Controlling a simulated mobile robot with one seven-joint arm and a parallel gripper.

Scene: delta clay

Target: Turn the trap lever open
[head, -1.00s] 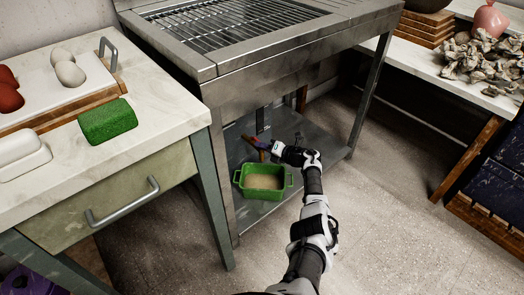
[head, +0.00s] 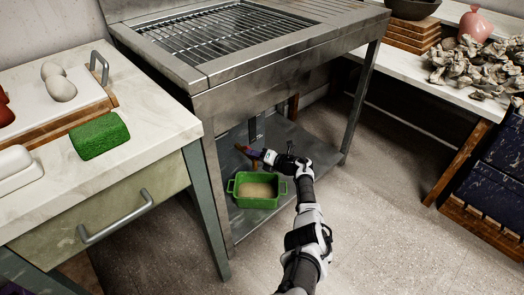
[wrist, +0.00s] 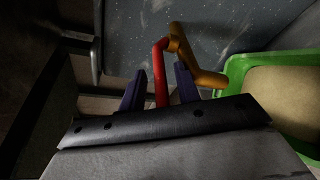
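The trap lever is a red bar (wrist: 160,72) joined to a brass-coloured pipe (wrist: 200,70) in the wrist view. My gripper (wrist: 160,88) has its two dark purple fingers on either side of the red bar, with narrow gaps showing, so it looks open around the lever. In the head view my gripper (head: 257,153) reaches under the steel sink stand (head: 285,72), just above a green tub. The pipe and lever are small and partly hidden there.
The green tub (head: 231,188) with pale contents stands on the lower steel shelf (head: 308,150), close below my gripper. It also shows at the right in the wrist view (wrist: 236,70). Stand legs (head: 216,195) and a counter with a drawer (head: 105,205) flank the left.

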